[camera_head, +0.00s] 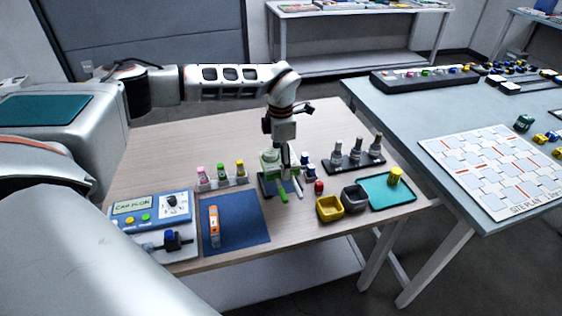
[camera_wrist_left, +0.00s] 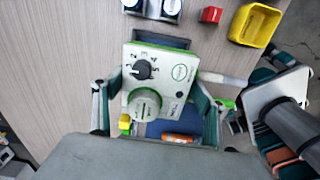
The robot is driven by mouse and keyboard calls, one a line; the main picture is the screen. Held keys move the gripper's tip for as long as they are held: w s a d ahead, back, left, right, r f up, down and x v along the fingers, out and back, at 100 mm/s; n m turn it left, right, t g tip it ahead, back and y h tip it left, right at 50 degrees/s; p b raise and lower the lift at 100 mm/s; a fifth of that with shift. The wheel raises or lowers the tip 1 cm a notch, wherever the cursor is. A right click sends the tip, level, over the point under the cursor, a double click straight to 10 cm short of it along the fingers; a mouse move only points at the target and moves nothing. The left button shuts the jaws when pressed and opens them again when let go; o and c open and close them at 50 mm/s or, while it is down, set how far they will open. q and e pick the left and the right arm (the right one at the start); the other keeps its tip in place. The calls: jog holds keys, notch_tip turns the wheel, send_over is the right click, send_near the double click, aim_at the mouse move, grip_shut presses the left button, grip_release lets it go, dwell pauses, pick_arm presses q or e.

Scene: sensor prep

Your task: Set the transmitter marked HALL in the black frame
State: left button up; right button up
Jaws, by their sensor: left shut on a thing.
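My left gripper (camera_head: 283,180) points down over the middle of the wooden table, shut on a white transmitter with green trim. In the left wrist view, the transmitter (camera_wrist_left: 158,75) sits between the two teal fingers (camera_wrist_left: 157,98); it has a black dial, a round green-edged part and green lettering too small to read. The black frame (camera_head: 265,188) lies on the table under the gripper, partly hidden. Its dark far edge shows beyond the transmitter in the left wrist view (camera_wrist_left: 163,39). I cannot tell whether the transmitter touches the frame. My right gripper is not in view.
A blue mat (camera_head: 240,228) with an orange tool (camera_head: 214,228) lies left of the frame. A rack with several coloured-cap bottles (camera_head: 221,180) stands behind it. A yellow bin (camera_head: 330,209), grey bin (camera_head: 354,199), red piece (camera_head: 319,187) and teal tray (camera_head: 375,192) stand right.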

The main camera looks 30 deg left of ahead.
pick_arm(q)
jog(key=shift+f+b, duration=1.35)
jog(key=shift+f, duration=0.2)
jog(key=shift+f+b, duration=0.35)
jog(key=shift+f, duration=0.1)
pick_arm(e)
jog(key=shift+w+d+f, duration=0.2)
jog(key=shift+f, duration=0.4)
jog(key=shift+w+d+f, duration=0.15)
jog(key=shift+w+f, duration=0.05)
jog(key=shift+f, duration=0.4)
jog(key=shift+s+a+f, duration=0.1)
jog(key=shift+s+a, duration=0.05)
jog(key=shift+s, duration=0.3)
pick_arm(q)
jog(key=shift+p, duration=0.3)
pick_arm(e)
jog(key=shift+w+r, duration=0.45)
pick_arm(q)
jog(key=shift+p, duration=0.35)
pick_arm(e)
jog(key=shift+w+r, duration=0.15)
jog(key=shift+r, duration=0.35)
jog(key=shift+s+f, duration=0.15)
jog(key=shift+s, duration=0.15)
pick_arm(q)
jog(key=shift+f, duration=0.5)
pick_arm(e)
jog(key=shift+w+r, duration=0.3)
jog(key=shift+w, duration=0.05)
